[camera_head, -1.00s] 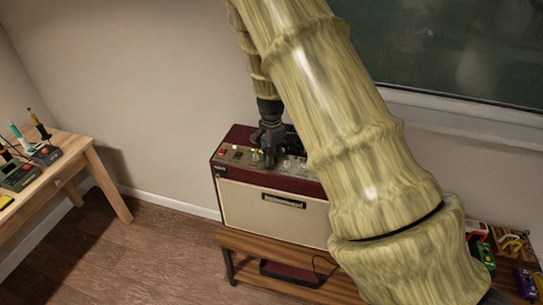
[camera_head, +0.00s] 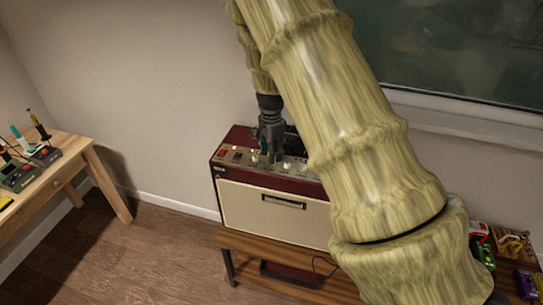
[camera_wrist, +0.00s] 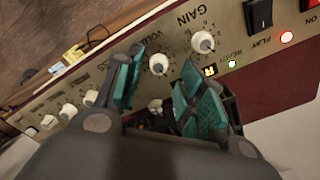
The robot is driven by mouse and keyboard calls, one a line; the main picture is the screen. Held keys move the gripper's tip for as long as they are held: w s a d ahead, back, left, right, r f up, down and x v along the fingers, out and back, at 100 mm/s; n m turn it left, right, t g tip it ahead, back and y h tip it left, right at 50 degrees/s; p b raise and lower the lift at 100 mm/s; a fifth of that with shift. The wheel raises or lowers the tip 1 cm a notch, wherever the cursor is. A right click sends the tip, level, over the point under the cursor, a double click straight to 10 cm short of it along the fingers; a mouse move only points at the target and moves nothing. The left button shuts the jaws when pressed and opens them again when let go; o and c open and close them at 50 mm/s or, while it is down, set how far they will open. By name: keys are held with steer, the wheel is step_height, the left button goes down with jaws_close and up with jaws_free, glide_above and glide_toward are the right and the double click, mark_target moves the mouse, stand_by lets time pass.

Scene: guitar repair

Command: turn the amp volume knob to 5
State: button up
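The amp (camera_head: 270,210) has a dark red cabinet, a cream front grille and a control panel along its top front edge. In the wrist view, a white volume knob (camera_wrist: 158,63) sits beside partly hidden lettering that begins "VOLU". My gripper (camera_wrist: 162,66) is open, its teal-padded fingers on either side of the line to this knob. I cannot tell whether they touch it. In the head view my gripper (camera_head: 270,156) points down at the panel. The volume pointer's setting is too small to read.
More white knobs (camera_wrist: 69,110) line the panel at left; switches (camera_wrist: 258,14) and a lit red lamp (camera_wrist: 287,37) are at right. The amp stands on a wooden bench (camera_head: 245,243). A workbench (camera_head: 70,150) with tools is at far left. Pedals (camera_head: 480,240) lie at right.

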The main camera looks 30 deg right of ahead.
step_height(320, 180, up, 10)
stand_by(0.4)
steer(key=shift+d, duration=0.1)
